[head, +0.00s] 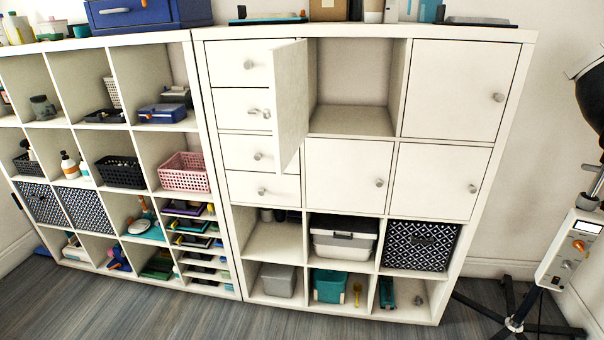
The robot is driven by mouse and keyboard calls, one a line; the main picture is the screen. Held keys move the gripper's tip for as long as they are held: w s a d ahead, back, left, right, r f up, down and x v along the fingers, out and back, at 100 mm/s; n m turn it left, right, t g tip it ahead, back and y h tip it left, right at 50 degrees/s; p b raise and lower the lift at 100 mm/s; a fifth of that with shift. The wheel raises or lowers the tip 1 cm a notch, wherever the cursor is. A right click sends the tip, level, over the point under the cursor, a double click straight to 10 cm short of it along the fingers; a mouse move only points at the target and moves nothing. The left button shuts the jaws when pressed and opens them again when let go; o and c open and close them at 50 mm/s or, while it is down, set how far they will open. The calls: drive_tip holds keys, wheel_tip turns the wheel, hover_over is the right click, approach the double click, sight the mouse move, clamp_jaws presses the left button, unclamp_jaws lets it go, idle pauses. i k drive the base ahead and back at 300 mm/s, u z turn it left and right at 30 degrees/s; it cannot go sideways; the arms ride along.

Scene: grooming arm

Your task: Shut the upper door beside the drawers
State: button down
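The upper door (290,105) beside the drawers stands wide open in the head view. It is white and hinged at the left side of its compartment, and it sticks out toward me. A small knob (266,113) shows at its free left edge. The open compartment (352,120) behind it is empty. The white drawers (238,64) are stacked to its left, with round grey knobs, and the door partly covers them. My gripper is not in view.
Closed doors sit to the right (455,90) and below (343,175). An open shelf unit (90,130) with baskets stands at left. A stand with a control box (570,245) is at far right. Grey floor (200,318) shows in front.

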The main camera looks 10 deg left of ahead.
sight(287, 63)
drive_tip(key=z, duration=0.1)
drive_tip(key=i, duration=1)
drive_tip(key=u, duration=0.05)
